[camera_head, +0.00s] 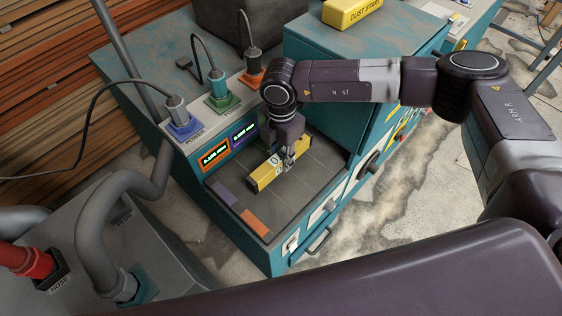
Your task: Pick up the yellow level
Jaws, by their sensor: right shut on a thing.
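The yellow level (264,174) is a short yellow bar with a round vial window. It is at the dark tray surface (313,190) on top of the teal machine; I cannot tell whether it touches the surface. My right gripper (287,163) comes down from above and is shut on the level near its right part. The gripper hides some of the level. My left gripper is not in view.
Power plugs stand in blue (180,122), green (220,98) and orange sockets behind the tray. Two small lit displays (215,157) sit beside it. A yellow dust start block (350,12) is at the top. A grey hose unit (75,265) stands lower left.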

